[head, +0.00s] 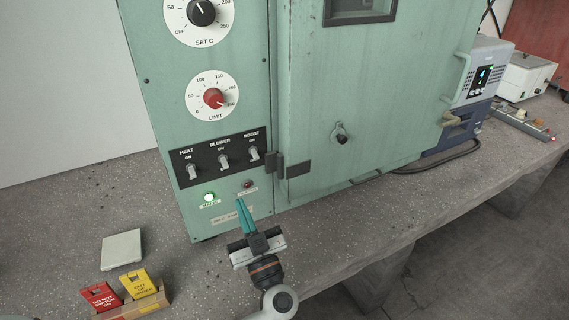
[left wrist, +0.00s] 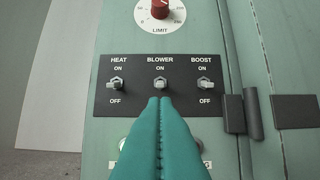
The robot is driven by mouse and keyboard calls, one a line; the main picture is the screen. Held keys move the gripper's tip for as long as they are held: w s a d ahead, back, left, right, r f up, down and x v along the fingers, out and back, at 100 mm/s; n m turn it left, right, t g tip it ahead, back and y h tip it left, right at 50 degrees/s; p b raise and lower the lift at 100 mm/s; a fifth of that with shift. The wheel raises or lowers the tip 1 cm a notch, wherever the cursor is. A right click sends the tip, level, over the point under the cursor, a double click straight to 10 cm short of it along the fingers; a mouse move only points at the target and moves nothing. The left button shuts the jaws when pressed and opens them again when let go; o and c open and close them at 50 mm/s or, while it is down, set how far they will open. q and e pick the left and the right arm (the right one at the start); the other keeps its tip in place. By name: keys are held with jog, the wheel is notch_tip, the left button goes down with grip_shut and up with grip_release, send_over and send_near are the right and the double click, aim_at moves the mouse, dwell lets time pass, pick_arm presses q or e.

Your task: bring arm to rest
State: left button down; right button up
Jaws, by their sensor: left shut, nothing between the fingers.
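My left gripper (head: 241,204) is in front of the lower control panel of a green oven (head: 350,100). Its teal fingers are shut together with nothing between them. In the left wrist view the fingertips (left wrist: 160,100) show just below the blower switch (left wrist: 160,83). The heat switch (left wrist: 117,84) and boost switch (left wrist: 205,83) stand on either side of it on the black plate. I cannot tell whether the fingertips touch the panel. A green lamp (head: 208,198) is lit, and a dark red lamp (head: 248,184) is beside it. My right gripper is not in view.
A wooden holder (head: 150,306) with a red tag (head: 101,296) and a yellow tag (head: 138,284) stands at the front left, by a pale tile (head: 121,249). A blue-grey device (head: 478,90) stands right of the oven. The bench front (head: 340,240) is clear.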

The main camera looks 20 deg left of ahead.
pick_arm(q)
jog(key=w+d+r+m+t+h, duration=0.2)
jog(key=d+m+t+h, duration=0.7)
jog(key=h, duration=0.6)
jog(key=s+d+f+m+g+h, duration=0.4)
jog(key=d+f+m+g+h, duration=0.3)
jog(key=f+m+g+h, duration=0.15)
jog(key=s+a+f+n+g+y, duration=0.3)
jog(key=s+a+f+g, duration=0.25)
jog(key=s, duration=0.35)
jog(key=s+a+f+n+g+y, duration=0.3)
jog(key=s+a+f+g, duration=0.3)
jog(key=s, duration=0.3)
notch_tip(320, 180, down, 24)
jog(key=s+d+g+p, duration=0.1)
jog(key=d+g+p, duration=0.1)
jog(key=s+a+f+g, duration=0.1)
jog(key=s+a+f, duration=0.2)
jog(key=s+f, duration=1.1)
jog(key=shift+s+a+f+m+p, duration=0.15)
jog(key=shift+s+f+m+p, duration=0.2)
jog(key=shift+s, duration=0.9)
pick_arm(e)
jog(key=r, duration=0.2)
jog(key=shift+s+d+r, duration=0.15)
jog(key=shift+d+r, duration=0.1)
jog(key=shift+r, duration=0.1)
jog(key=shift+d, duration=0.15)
